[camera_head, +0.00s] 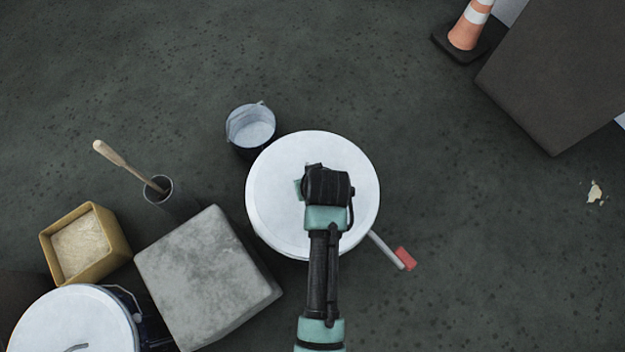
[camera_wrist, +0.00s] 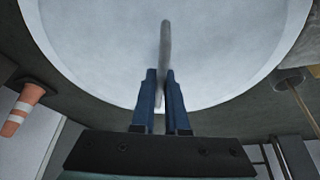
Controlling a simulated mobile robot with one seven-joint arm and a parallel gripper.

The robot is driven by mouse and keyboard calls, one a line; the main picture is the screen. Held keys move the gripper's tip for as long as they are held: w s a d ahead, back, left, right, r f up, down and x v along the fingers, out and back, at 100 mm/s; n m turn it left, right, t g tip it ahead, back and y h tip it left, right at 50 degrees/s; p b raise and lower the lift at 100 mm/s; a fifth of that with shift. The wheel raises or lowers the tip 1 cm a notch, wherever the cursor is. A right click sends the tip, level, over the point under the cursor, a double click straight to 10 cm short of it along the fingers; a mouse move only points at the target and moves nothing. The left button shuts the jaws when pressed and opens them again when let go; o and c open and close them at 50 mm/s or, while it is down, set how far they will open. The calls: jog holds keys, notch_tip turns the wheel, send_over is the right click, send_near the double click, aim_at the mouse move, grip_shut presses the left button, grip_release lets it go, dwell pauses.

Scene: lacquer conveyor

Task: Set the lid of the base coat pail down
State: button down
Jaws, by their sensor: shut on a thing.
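The lid (camera_head: 270,220) is a round white disc with a raised rim, under the end of my arm in the head view. In the wrist view the lid (camera_wrist: 90,45) fills the upper part, with a thin grey handle bar standing from its middle. My gripper (camera_wrist: 161,102) has its two blue fingers shut on that handle. In the head view my arm hides the fingers and the handle. An open dark pail (camera_head: 250,127) with a pale inside is just behind and left of the lid. I cannot tell how high the lid is above the floor.
A grey block (camera_head: 205,275), yellow tub (camera_head: 92,240), pot with a wooden stick (camera_head: 160,190) and white-lidded pail (camera_head: 75,320) crowd the lower left. A red-ended tool (camera_head: 404,257) sticks out beside the lid. A cone (camera_head: 467,28) and dark box (camera_head: 560,70) stand upper right. The right floor is mostly clear.

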jog(key=shift+f+b, duration=0.3)
jog(key=shift+f, duration=0.3)
jog(key=c, duration=0.8)
grip_release()
jog(key=shift+c, duration=0.2)
jog(key=p+v, duration=0.7)
jog(key=v, duration=0.6)
